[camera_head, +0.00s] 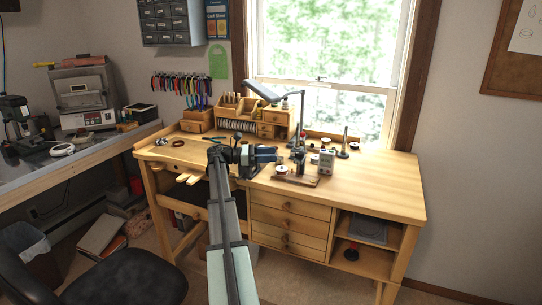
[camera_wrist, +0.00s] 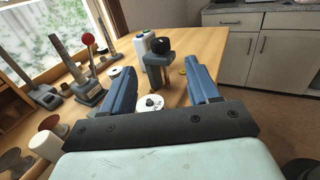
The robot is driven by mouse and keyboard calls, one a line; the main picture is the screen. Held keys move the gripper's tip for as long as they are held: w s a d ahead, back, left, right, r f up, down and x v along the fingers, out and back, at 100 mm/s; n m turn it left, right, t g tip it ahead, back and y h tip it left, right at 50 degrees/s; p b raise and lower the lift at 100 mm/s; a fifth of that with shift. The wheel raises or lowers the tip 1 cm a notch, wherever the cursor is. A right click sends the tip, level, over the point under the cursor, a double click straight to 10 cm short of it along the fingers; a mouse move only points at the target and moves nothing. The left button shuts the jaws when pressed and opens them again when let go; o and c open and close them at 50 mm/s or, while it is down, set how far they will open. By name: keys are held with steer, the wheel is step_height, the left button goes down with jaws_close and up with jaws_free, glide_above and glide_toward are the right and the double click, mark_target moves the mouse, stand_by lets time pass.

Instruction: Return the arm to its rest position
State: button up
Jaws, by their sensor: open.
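My arm reaches from the bottom of the head view up over the wooden workbench (camera_head: 385,185). My gripper (camera_head: 274,157) is above the bench top, its blue fingers pointing right. In the wrist view my gripper (camera_wrist: 163,80) shows its two blue fingers spread apart with nothing clamped between them. A grey-blue stand with a dark round top (camera_wrist: 160,62) shows beyond the gap between the fingers. A white disc with a dark knob (camera_wrist: 150,104) shows between the fingers, nearer the gripper's base. Whether the fingers touch anything cannot be told.
A lamp (camera_head: 268,92) and small wooden drawers (camera_head: 272,122) stand behind the gripper. A grey box (camera_head: 327,160) and upright tools stand to its right. The bench's right end is clear. A black chair (camera_head: 125,285) stands at front left.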

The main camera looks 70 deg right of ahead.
stand_by(0.4)
